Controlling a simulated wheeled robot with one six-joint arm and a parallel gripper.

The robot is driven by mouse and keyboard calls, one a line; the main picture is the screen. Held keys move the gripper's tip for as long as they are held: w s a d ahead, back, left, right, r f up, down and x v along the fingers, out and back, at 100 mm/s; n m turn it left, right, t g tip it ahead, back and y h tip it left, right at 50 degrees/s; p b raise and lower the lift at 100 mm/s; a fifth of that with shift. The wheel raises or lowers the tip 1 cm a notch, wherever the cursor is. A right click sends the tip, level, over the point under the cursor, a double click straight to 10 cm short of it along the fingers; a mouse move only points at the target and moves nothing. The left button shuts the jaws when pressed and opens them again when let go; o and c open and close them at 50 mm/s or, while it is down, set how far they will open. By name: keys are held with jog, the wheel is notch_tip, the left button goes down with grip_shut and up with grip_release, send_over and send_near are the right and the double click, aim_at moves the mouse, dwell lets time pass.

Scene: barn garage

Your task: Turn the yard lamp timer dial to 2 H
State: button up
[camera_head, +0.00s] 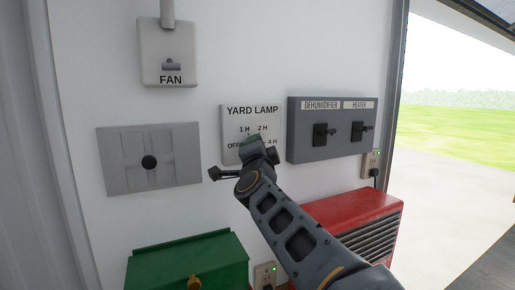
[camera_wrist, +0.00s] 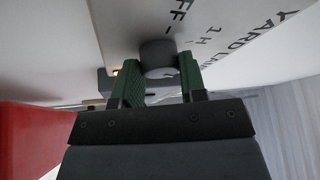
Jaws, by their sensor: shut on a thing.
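The yard lamp timer panel (camera_head: 231,122) is a white plate on the wall, lettered YARD LAMP, with 1 H, 2 H, OFF and 4 H marks around its middle. My gripper (camera_head: 254,148) is in front of the panel and hides the dial in the head view. In the wrist view, the dial (camera_wrist: 157,53) is a round dark grey knob between the green fingers of my gripper (camera_wrist: 159,80), which is shut on it. Part of OFF and the 1 H mark show beside the knob. I cannot tell which mark the dial points to.
A grey box (camera_head: 331,130) with dehumidifier and heater switches is just right of the panel. A fan switch (camera_head: 168,53) is up left, and a grey plate (camera_head: 150,170) with a black knob is left. A red cabinet (camera_head: 365,222) and a green box (camera_head: 188,264) stand below.

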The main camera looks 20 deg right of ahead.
jog(key=o, duration=0.9)
jog(key=b+v, duration=0.1)
jog(key=v, duration=1.3)
jog(key=shift+d, duration=0.1)
